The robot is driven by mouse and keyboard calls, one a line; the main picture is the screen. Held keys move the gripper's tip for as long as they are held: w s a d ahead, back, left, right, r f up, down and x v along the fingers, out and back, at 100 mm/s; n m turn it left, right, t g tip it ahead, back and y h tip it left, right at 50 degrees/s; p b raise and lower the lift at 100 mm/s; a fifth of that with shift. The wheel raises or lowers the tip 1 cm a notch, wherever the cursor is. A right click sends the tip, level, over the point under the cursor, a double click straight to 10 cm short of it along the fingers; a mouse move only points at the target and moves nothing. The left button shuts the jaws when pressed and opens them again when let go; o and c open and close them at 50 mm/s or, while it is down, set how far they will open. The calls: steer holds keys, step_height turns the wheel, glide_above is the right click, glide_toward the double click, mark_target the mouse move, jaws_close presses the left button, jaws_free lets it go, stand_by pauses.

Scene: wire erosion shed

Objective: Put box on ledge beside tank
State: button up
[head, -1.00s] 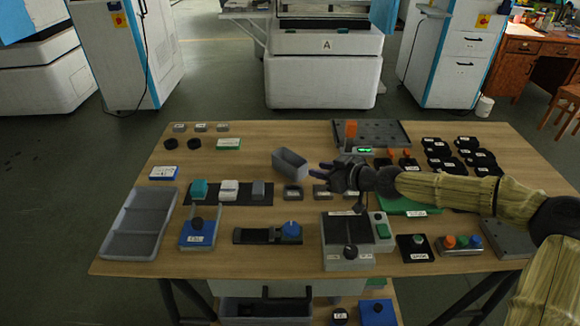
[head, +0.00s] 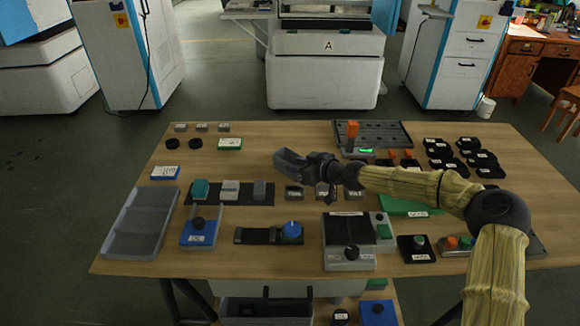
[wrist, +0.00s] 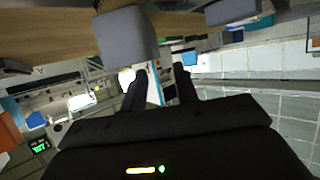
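The box (head: 290,160) is a small grey open-topped box above the middle rear of the wooden table in the head view. It also shows in the wrist view (wrist: 128,38), just beyond the fingertips and off to the left. My gripper (head: 312,164) is at the box's right side. In the wrist view my gripper's two dark fingers (wrist: 160,75) stand apart, with a gap between them. I cannot tell whether one finger touches the box. A white machine marked A (head: 326,75) stands behind the table, with a pale shelf (head: 244,14) at its left. I cannot tell which part is the tank's ledge.
The table (head: 120,255) carries a grey divided tray (head: 112,243), a black strip with blocks (head: 250,198), a grey control box (head: 348,262), several black labelled pieces (head: 470,155) and a dark grey slotted plate (head: 385,130). Bare wood lies left of the box. Floor separates table and machines.

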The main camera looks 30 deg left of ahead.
steer(key=x, duration=0.4)
steer(key=shift+w+f, duration=0.2)
steer(key=shift+w, duration=0.2)
steer(key=shift+a, duration=0.1)
steer(key=shift+s+a, duration=0.1)
jaws_close()
